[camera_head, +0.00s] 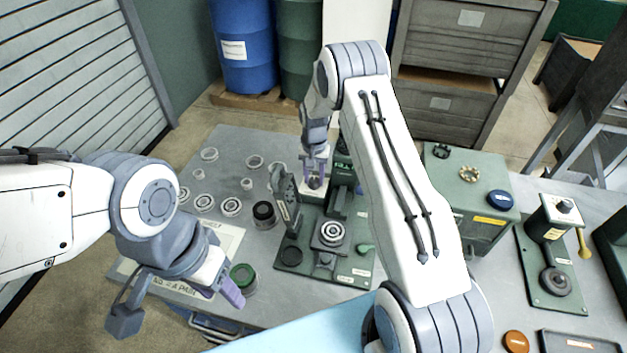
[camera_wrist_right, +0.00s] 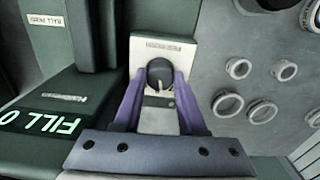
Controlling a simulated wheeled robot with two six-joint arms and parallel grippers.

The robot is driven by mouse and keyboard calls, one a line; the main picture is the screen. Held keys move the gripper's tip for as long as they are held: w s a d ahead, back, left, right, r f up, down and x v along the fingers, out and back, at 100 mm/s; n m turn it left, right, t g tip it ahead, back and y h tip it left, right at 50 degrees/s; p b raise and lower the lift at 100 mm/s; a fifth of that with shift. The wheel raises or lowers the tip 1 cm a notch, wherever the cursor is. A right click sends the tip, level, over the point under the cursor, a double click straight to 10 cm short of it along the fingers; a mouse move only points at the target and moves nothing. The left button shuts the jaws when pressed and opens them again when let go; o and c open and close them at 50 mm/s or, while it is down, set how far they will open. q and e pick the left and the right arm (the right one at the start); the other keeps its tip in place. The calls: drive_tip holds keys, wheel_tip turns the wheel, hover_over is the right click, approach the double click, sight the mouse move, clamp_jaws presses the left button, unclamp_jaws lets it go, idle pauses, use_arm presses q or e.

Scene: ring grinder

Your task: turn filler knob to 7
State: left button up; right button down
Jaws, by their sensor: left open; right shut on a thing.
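The filler knob (camera_wrist_right: 160,72) is a round black knob with a pale pointer line on a cream plate (camera_wrist_right: 172,45) in the right wrist view. The purple fingers of my right gripper (camera_wrist_right: 160,78) are shut on it from both sides. The pointer line points toward the gripper's palm. A dark display (camera_wrist_right: 38,128) beside it shows "FILL 0" in green. In the head view my right gripper (camera_head: 315,168) reaches down at the back of the green machine (camera_head: 345,262). My left gripper (camera_head: 230,290) is open and empty, low above the front left table near a green-topped jar.
Several metal rings (camera_head: 232,207) and a dark jar (camera_head: 264,214) lie left of the machine. The green-topped jar (camera_head: 243,278) stands at the front left. A green box (camera_head: 470,190) and a small press (camera_head: 556,280) stand to the right.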

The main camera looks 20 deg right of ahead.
sight(314, 179)
drive_tip(key=n+b, duration=0.1)
drive_tip(key=n, duration=0.2)
drive_tip(key=shift+b, duration=0.4)
drive_tip(key=shift+w+n+b, duration=0.1)
drive_tip(key=shift+n+b, duration=0.3)
drive_tip(key=shift+n, duration=0.7)
drive_tip(key=shift+r, duration=0.1)
drive_tip(key=shift+c, duration=2.3)
unclamp_jaws()
wheel_tip(314, 179, up, 10)
drive_tip(key=b, duration=0.3)
drive_tip(key=shift+r, duration=0.2)
